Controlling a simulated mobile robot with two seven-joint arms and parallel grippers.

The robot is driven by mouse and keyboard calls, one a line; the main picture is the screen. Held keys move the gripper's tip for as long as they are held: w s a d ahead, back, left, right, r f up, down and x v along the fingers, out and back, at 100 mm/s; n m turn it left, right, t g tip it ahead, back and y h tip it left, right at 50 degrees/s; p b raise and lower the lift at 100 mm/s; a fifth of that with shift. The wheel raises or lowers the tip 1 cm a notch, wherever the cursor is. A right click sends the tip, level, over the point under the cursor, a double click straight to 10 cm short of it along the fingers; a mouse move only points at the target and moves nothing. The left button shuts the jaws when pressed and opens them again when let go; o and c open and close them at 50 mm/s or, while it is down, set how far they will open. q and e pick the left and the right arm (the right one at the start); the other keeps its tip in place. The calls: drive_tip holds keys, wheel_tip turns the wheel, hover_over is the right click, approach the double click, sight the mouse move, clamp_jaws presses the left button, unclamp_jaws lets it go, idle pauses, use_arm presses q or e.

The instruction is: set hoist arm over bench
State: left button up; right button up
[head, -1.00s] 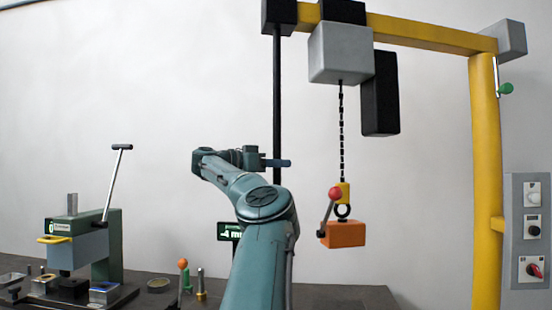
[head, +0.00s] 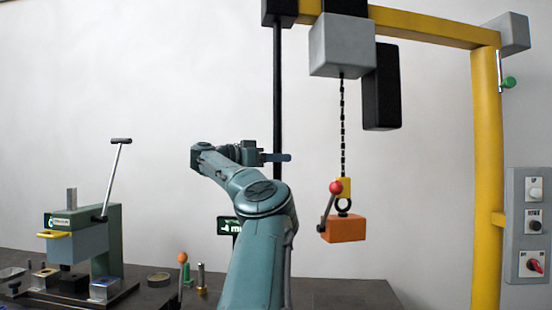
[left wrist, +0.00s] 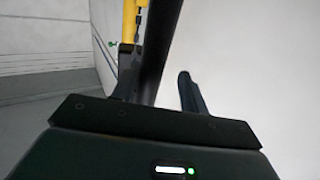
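The hoist arm is a yellow beam (head: 430,28) running left from a yellow post (head: 487,170). A grey hoist body (head: 341,45) hangs from it, with a chain and an orange block (head: 344,229). A black pole (head: 278,95) hangs from the beam's left end. The dark bench (head: 330,293) lies along the bottom. My left gripper (head: 276,158) is at the pole. In the left wrist view my left gripper (left wrist: 157,92) is open, with the pole (left wrist: 160,45) between its fingers, nearer the left finger. Contact cannot be told. My right gripper is not in view.
A green press (head: 108,235) with a raised lever stands on the bench at left. Small pins, one with an orange knob (head: 182,258), stand near my left arm. A grey switch panel (head: 530,225) is at right. A small green-knobbed lever (head: 509,82) sits on the post.

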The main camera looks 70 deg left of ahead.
use_arm(q)
drive_tip(key=shift+s+f, duration=0.1)
drive_tip(key=shift+s, duration=0.05)
drive_tip(key=s+d+b, duration=0.2)
drive_tip(key=s, duration=1)
drive_tip(key=shift+s, duration=0.35)
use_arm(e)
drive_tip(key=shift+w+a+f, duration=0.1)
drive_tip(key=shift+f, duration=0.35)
use_arm(q)
drive_tip(key=shift+d, duration=0.1)
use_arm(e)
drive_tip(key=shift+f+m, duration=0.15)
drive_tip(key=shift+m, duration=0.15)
